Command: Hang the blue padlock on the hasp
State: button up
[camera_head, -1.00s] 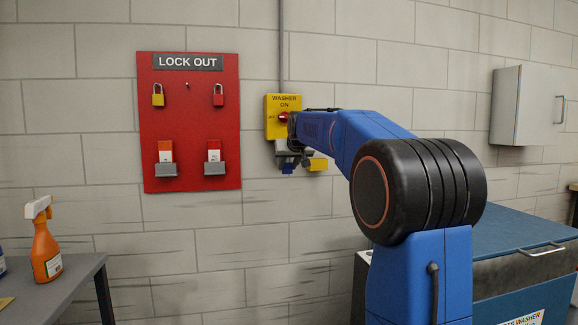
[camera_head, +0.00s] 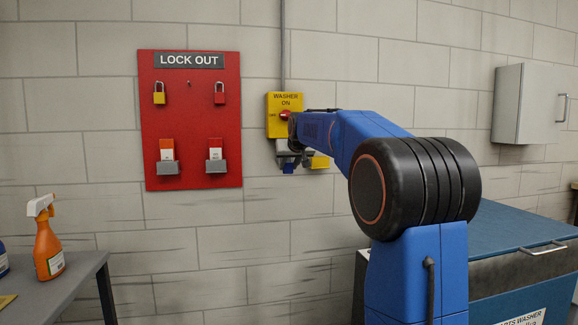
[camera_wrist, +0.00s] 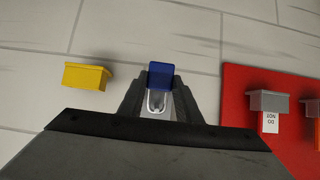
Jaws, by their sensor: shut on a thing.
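The blue padlock (camera_wrist: 159,76) is between the two fingers of my gripper (camera_wrist: 159,90) in the wrist view, its pale shackle toward the wrist. In the head view the padlock (camera_head: 288,169) is a small blue patch below my gripper (camera_head: 288,157). My gripper is shut on it, just below the yellow washer switch box (camera_head: 284,101) with its red knob. My wrist partly covers the box's lower right edge. I cannot make out the hasp, nor whether the shackle touches anything there.
A yellow wall box (camera_head: 318,162) is just right of the gripper. The red lockout board (camera_head: 191,130) on the left holds a yellow padlock (camera_head: 159,93), a red padlock (camera_head: 219,93) and tag holders. A table with an orange spray bottle (camera_head: 48,247) stands lower left; a blue parts washer (camera_head: 510,238) stands right.

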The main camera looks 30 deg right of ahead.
jog(key=o, duration=1.2)
jog(key=v, duration=1.7)
jog(key=shift+s+a+r, duration=0.1)
jog(key=shift+r, duration=0.05)
jog(key=s+a+f+n+g+y, duration=0.1)
jog(key=s+a+f, duration=0.5)
jog(key=s+f, duration=0.7)
jog(key=s+a+f+n+g+y, duration=0.1)
jog(key=s+a+f+g, duration=0.2)
jog(key=s+f, duration=1)
jog(key=s+a+f+n+g+y, duration=0.1)
jog(key=s+a+f+g, duration=0.1)
jog(key=s+a+f, duration=0.7)
jog(key=shift+s+a+f, duration=0.1)
jog(key=shift+s+f, duration=0.7)
jog(key=shift+f, duration=0.45)
jog(key=shift+s+a+f, duration=0.1)
jog(key=shift+s+f, duration=0.7)
jog(key=shift+f, duration=0.5)
jog(key=shift+s+a+f, duration=0.1)
jog(key=shift+s+f, duration=0.7)
jog(key=shift+f, duration=0.45)
